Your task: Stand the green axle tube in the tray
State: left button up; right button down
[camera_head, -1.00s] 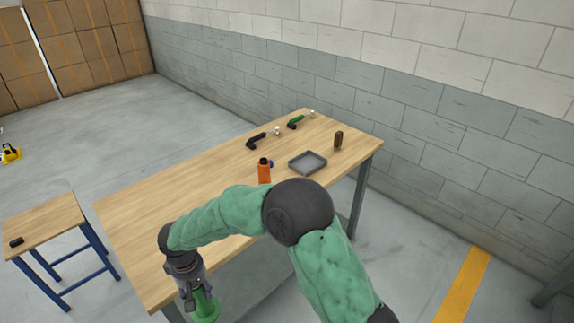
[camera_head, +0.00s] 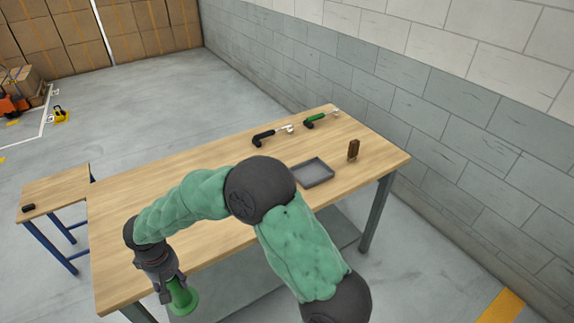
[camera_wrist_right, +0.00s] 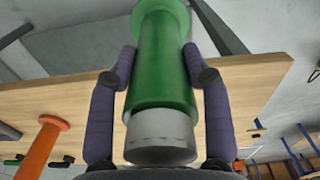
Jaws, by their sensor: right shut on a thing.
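The green axle tube (camera_head: 184,298) has a wide flange at one end and shows large in the right wrist view (camera_wrist_right: 160,65), with a grey end piece (camera_wrist_right: 160,138). My right gripper (camera_head: 172,287) is shut on it; its two fingers lie on either side of the tube. It holds the tube off the table's near left edge, low in the head view. The shallow grey tray (camera_head: 312,173) lies on the right part of the table, looks empty, and is well away from the gripper. My left gripper is not in view.
The wooden table (camera_head: 130,215) is clear at its left. A brown upright object (camera_head: 353,150), a black tool (camera_head: 268,136) and a green tool (camera_head: 318,120) are near the tray. An orange flanged tube (camera_wrist_right: 40,150) shows in the wrist view. A small side table (camera_head: 60,190) stands left.

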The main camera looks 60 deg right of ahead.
aim_at(311, 174)
jog(key=k+l, duration=0.1)
jog(key=l, duration=0.3)
jog(key=k+l, duration=0.15)
jog(key=l, duration=0.2)
jog(key=k+l+u, duration=0.1)
jog(key=l, duration=0.3)
jog(key=k+l, duration=0.15)
jog(key=l, duration=0.25)
jog(key=k+l, duration=0.1)
jog(key=l, duration=0.25)
jog(key=k+l, duration=0.15)
jog(key=l, duration=0.25)
jog(key=k+l+u, duration=0.1)
jog(key=l, duration=0.3)
jog(key=k+l, duration=0.15)
jog(key=l, duration=0.2)
